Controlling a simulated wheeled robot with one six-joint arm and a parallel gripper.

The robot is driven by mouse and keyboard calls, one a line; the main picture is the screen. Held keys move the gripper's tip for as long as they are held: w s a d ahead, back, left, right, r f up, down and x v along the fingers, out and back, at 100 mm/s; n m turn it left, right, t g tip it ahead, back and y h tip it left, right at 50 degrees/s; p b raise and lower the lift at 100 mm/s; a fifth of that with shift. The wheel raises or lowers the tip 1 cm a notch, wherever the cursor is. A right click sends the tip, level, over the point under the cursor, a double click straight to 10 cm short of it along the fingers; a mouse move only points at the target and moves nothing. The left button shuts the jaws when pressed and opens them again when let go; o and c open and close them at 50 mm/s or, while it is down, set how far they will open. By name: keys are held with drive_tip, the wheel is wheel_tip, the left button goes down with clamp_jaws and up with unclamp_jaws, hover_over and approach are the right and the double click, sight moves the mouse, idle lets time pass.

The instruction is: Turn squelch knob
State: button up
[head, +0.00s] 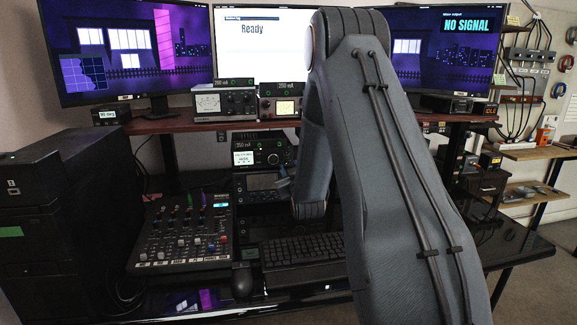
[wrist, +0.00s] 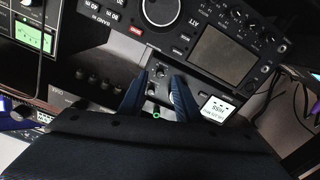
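A black radio with a grey screen (wrist: 218,60) and a large round dial (wrist: 161,10) fills the upper part of the wrist view, turned on its side or upside down. My gripper (wrist: 158,92) has two blue fingers standing apart, with a gap and no clear grip on a knob. In the head view the radio (head: 262,183) stands under the shelf, and part of my gripper (head: 284,178) shows beside it. My arm hides its right side.
A device with a lit screen (head: 258,152) sits above the radio. Meter boxes (head: 223,104) and monitors (head: 125,50) stand on the shelf.

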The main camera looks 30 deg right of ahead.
drive_tip(key=shift+x, duration=1.25)
clamp_jaws()
drive_tip(key=shift+m+b, duration=0.8)
drive_tip(key=shift+m, duration=1.9)
unclamp_jaws()
drive_tip(key=shift+s, duration=0.1)
drive_tip(key=v, duration=0.7)
drive_tip(key=shift+s+b, duration=0.3)
drive_tip(key=shift+b, duration=0.15)
